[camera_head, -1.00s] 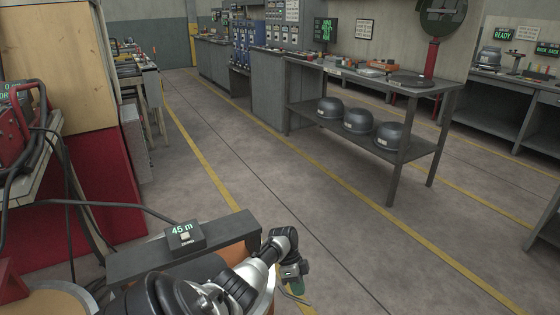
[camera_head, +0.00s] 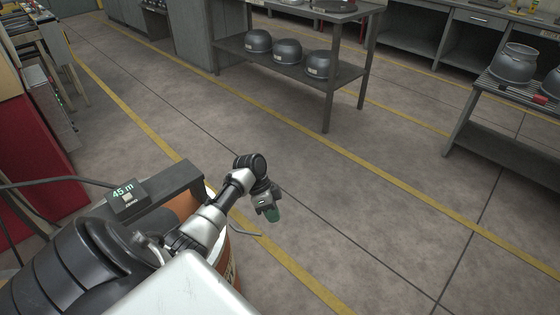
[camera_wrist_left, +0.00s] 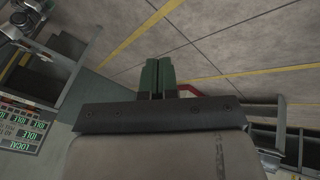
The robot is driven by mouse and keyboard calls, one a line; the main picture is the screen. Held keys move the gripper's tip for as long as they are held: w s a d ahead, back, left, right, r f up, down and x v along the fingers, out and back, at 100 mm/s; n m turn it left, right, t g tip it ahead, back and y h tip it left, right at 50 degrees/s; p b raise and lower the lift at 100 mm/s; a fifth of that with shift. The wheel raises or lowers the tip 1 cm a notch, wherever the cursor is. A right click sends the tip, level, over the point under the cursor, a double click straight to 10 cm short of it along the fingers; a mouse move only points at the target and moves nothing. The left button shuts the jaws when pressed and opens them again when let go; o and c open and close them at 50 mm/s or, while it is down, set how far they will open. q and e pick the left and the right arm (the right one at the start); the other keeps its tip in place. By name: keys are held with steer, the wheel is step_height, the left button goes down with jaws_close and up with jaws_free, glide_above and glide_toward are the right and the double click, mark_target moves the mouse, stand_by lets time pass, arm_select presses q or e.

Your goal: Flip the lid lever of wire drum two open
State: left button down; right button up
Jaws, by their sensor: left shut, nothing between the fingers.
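My left gripper (camera_head: 272,214) has green fingers and is shut and empty. It hangs past the right side of an orange-brown drum (camera_head: 182,207) with a pale rim, apart from it. In the left wrist view the closed green fingers (camera_wrist_left: 157,76) show with only floor beyond them. My left arm hides much of the drum, and I cannot read a number on it. A thin, curved grey piece (camera_head: 247,233) sticks out at the drum's right side; I cannot tell whether it is the lid lever. My right gripper is not in view.
A dark beam (camera_head: 175,187) with a "45 m" meter (camera_head: 126,198) spans the drum. A bench (camera_head: 340,73) with several dark round pots on its shelf stands beyond. Another bench (camera_head: 478,97) stands at right. The floor between is clear.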

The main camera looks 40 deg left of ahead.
arm_select(q)
steer(key=shift+w+d+r, duration=0.2)
steer(key=shift+d+r, duration=0.2)
steer(key=shift+d, duration=0.2)
steer(key=shift+w+d+r, duration=0.15)
steer(key=shift+d+r, duration=0.25)
steer(key=shift+d, duration=0.2)
